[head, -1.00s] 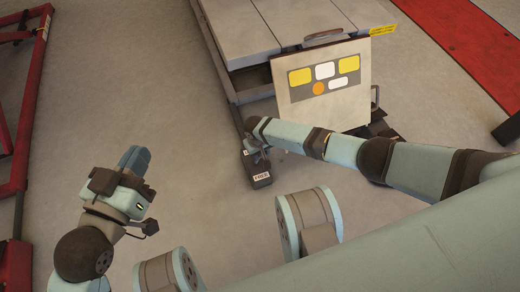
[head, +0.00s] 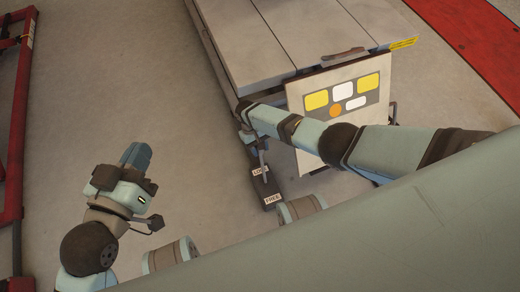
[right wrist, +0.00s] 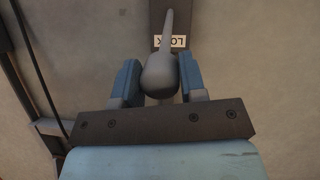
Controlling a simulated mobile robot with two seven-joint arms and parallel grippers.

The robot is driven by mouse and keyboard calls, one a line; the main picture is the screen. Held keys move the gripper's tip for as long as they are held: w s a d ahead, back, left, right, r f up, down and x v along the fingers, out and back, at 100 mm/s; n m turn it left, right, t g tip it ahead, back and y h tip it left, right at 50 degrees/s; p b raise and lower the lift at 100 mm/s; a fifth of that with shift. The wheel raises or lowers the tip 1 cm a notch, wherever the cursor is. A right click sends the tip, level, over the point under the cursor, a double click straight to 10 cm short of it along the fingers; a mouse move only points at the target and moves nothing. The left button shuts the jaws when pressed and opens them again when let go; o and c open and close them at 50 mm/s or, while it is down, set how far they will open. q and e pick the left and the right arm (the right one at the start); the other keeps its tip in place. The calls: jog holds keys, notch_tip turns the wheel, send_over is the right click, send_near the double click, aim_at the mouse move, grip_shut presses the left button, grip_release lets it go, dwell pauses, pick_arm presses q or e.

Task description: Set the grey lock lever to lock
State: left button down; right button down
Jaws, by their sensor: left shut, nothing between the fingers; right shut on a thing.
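The grey lock lever (right wrist: 160,74) shows in the right wrist view, its rounded knob between the two blue fingers of my right gripper (right wrist: 159,82). Its thin shaft crosses the LOCK label (right wrist: 172,41). In the head view the lever (head: 263,157) stands at the lift's near left corner, beside the LOCK label; the FREE label (head: 272,198) is nearer to me. My right gripper (head: 247,136) is shut on the lever there, partly hidden by its own wrist. My left gripper (head: 137,155) is shut and empty over the floor at the left.
The grey motorcycle lift (head: 285,50) fills the top middle, with a cream panel (head: 310,85) on its near end. A red frame (head: 18,120) stands at the far left. Bare floor (head: 150,80) lies between them.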

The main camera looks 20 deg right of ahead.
jog(key=shift+w, duration=0.35)
jog(key=c, duration=0.7)
grip_release()
jog(key=shift+w+a, duration=0.1)
jog(key=shift+f, duration=0.1)
